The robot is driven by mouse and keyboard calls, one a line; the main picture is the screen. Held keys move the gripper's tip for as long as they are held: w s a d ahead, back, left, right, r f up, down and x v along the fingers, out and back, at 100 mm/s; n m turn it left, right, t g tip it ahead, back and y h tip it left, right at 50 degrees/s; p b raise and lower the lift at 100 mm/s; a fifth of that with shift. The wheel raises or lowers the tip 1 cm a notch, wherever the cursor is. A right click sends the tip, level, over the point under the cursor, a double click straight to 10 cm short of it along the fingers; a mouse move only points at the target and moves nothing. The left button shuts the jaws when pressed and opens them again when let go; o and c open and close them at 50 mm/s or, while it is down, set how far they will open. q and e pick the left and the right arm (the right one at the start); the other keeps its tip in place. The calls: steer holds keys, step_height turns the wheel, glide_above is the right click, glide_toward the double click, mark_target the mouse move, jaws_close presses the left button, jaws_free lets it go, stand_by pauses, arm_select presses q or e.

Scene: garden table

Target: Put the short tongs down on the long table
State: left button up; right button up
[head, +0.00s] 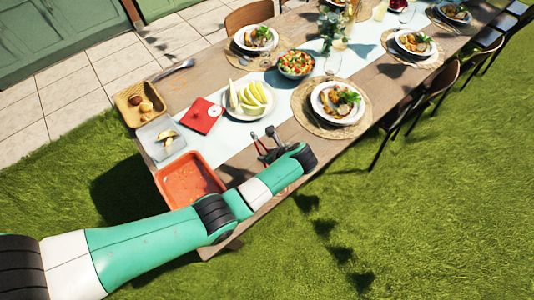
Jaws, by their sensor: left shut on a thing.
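My left gripper (268,146) is over the near edge of the long wooden table (235,178), to the right of the orange-red tray. It is shut on a small dark and reddish thing, apparently the short tongs; they are too small and too covered by the gripper to make out clearly. I cannot tell whether they touch the table top. My right gripper is not in view.
An orange-red tray (190,181), a grey tray (161,139), a bread basket (141,104), a red box (202,116) and a metal utensil (175,69) lie at the table's left end. A melon plate (249,100) and a set plate (338,102) are near the gripper. Chairs (425,90) stand right.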

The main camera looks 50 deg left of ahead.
arm_select(q)
steer(key=shift+f+b, duration=0.3)
steer(key=shift+f, duration=0.2)
steer(key=o, duration=0.6)
steer(key=shift+r, duration=0.15)
steer(key=p+v, duration=0.4)
steer(key=v, duration=0.9)
steer(key=shift+a, duration=0.25)
steer(key=shift+r, duration=0.1)
